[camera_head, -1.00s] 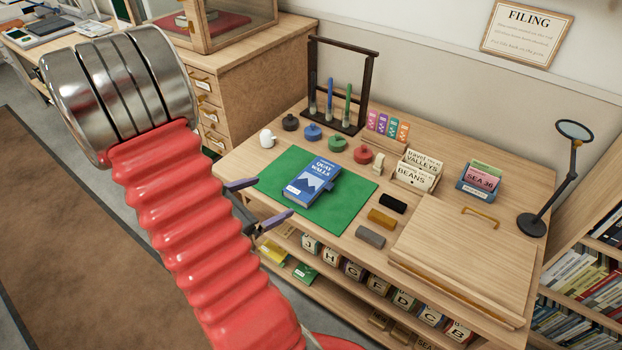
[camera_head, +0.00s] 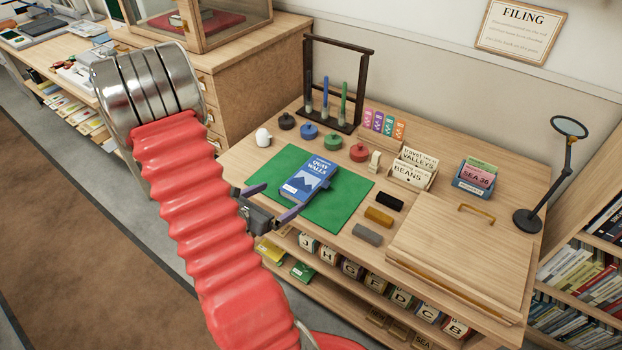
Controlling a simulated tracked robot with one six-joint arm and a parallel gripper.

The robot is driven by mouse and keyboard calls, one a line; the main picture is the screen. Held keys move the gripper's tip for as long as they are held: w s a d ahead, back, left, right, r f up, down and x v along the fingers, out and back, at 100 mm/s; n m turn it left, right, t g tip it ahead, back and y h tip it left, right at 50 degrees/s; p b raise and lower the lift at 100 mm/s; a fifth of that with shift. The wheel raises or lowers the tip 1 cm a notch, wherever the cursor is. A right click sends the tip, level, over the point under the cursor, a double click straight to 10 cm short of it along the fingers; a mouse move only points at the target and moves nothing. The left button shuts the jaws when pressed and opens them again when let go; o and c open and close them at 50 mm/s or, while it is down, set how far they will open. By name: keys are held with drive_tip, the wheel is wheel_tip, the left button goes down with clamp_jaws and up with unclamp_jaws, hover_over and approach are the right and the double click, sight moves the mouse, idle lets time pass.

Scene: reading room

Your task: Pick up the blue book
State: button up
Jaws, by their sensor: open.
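The blue book (camera_head: 309,180), with a white title and a pale mountain picture on its cover, lies flat on the green mat (camera_head: 339,208) on the wooden desk. My gripper (camera_head: 275,200) is open, with its two purple-grey fingers spread at the left edge of the mat. One finger is close to the book's left side, the other near its lower corner. The fingers point toward the book. I cannot tell whether either finger touches it. My red ribbed arm hides part of the view to the left of the desk.
A dark rack (camera_head: 339,85) with pens stands behind the mat, with several coloured round-knobbed pieces in front of it. Card boxes (camera_head: 412,168), a wooden lidded board (camera_head: 459,240) and a magnifier lamp (camera_head: 548,180) fill the right side. Lettered boxes sit on the shelf below.

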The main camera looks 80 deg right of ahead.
sight(300, 187)
drive_tip(key=shift+x, duration=3.2)
drive_tip(key=shift+s+f, duration=0.1)
drive_tip(key=shift+x, duration=2.55)
drive_tip(key=shift+c, duration=0.3)
drive_tip(key=c, duration=1.4)
